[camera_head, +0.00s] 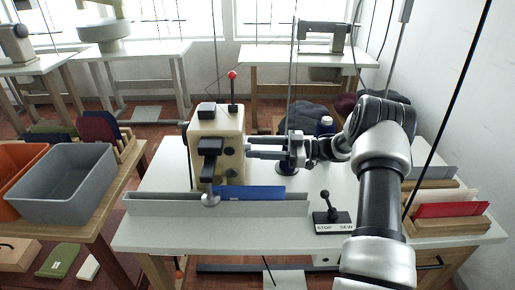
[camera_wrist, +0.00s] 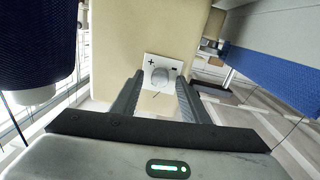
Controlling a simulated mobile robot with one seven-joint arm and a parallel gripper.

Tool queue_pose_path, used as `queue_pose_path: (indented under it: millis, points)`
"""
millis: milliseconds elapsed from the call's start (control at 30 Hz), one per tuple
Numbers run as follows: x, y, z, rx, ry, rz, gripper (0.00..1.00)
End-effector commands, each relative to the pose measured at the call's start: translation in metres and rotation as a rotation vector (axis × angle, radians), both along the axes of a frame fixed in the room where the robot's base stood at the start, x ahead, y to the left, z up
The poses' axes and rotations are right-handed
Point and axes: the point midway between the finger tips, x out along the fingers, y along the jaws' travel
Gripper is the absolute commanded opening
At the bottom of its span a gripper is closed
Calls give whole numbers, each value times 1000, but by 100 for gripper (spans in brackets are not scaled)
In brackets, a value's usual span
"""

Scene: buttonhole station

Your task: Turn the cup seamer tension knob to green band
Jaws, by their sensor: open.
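The cream cup seamer (camera_head: 232,122) stands upright on the white table. In the wrist view its tension knob (camera_wrist: 160,76) is a small round grey knob on a pale plate (camera_wrist: 150,62) marked plus and minus. I cannot make out a green band or the knob's setting. My gripper (camera_head: 250,148) reaches in from the right to the seamer's right side. It is open; in the wrist view its two dark fingers (camera_wrist: 159,84) lie to either side of the knob, with nothing held. Whether the fingertips touch the knob cannot be told.
A blue piece (camera_head: 250,192) lies in the grey rail (camera_head: 155,206) before the seamer. A STOP/SEW lever (camera_head: 328,208) stands at the front. A grey bin (camera_head: 65,190) is at left, and red cards (camera_head: 450,210) are at right.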

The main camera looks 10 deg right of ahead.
Motion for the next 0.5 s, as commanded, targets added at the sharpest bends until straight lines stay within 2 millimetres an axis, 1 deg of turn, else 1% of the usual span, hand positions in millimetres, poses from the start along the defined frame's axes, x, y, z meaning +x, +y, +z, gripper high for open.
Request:
queue_pose_path:
  millis: [133,167,300,400,500]
  points:
    - [0,0,0,0,0,0,41]
    - [0,0,0,0,0,0,38]
    - [0,0,0,0,0,0,14]
    - [0,0,0,0,0,0,0]
    - [0,0,-2,-5,-25,0,0]
